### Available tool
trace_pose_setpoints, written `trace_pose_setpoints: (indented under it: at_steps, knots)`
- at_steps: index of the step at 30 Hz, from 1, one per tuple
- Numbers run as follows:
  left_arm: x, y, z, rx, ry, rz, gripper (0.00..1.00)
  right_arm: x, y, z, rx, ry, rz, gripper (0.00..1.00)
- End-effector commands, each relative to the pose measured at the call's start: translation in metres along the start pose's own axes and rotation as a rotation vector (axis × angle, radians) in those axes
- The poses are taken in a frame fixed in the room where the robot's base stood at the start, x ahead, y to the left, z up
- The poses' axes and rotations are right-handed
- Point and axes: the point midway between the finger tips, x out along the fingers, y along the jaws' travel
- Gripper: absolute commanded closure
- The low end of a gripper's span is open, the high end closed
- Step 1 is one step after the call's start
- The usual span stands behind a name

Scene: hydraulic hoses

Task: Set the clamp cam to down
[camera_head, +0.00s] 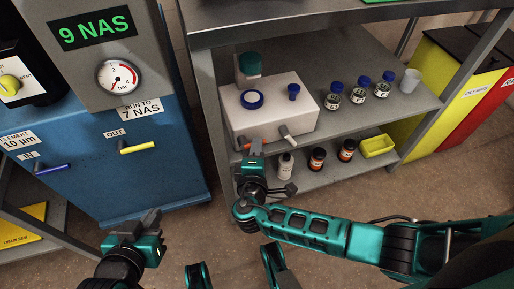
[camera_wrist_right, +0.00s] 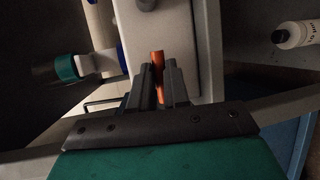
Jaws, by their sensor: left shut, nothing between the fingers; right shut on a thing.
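An orange lever (camera_head: 247,146), which looks like the clamp cam, sits at the front left of a white box (camera_head: 270,118) on the shelf. In the right wrist view the orange lever (camera_wrist_right: 158,72) stands between the finger pads. My right gripper (camera_head: 256,148) is shut on it, close to the box front; the fingers hide part of the lever. It also shows in the wrist view (camera_wrist_right: 160,85). I cannot tell the cam's exact angle. My left gripper (camera_head: 150,220) is shut and empty above the floor, well away from the box.
A blue ring (camera_head: 253,99), a blue-capped piece (camera_head: 293,91) and a green-topped part (camera_head: 249,65) are on the box. A dark lever with a pale end (camera_head: 287,133) projects from its front. Several bottles (camera_head: 317,158) and a yellow tray (camera_head: 377,146) stand nearby.

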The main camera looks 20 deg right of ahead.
Motion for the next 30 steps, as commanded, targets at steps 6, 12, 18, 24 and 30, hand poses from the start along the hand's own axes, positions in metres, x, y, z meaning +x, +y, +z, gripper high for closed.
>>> trace_pose_setpoints:
  at_steps: [6, 12, 18, 24, 30]
  knots:
    - [0.001, 0.0, 0.002, 0.0, -0.001, 0.0, 1.0, 0.001, -0.002, 0.0, 0.035, 0.008, -0.015, 1.0]
    - [0.003, 0.0, 0.005, 0.0, -0.005, 0.001, 1.0, 0.001, -0.005, 0.0, 0.135, 0.03, -0.056, 1.0]
    - [0.005, 0.001, 0.008, 0.0, -0.008, 0.004, 1.0, 0.002, -0.011, -0.001, 0.291, 0.063, -0.12, 1.0]
    - [0.007, 0.003, 0.011, 0.0, -0.009, 0.01, 1.0, 0.003, -0.015, -0.002, 0.464, 0.1, -0.191, 1.0]
    - [0.01, 0.005, 0.01, 0.0, -0.002, 0.017, 1.0, 0.003, -0.02, -0.005, 0.632, 0.136, -0.26, 1.0]
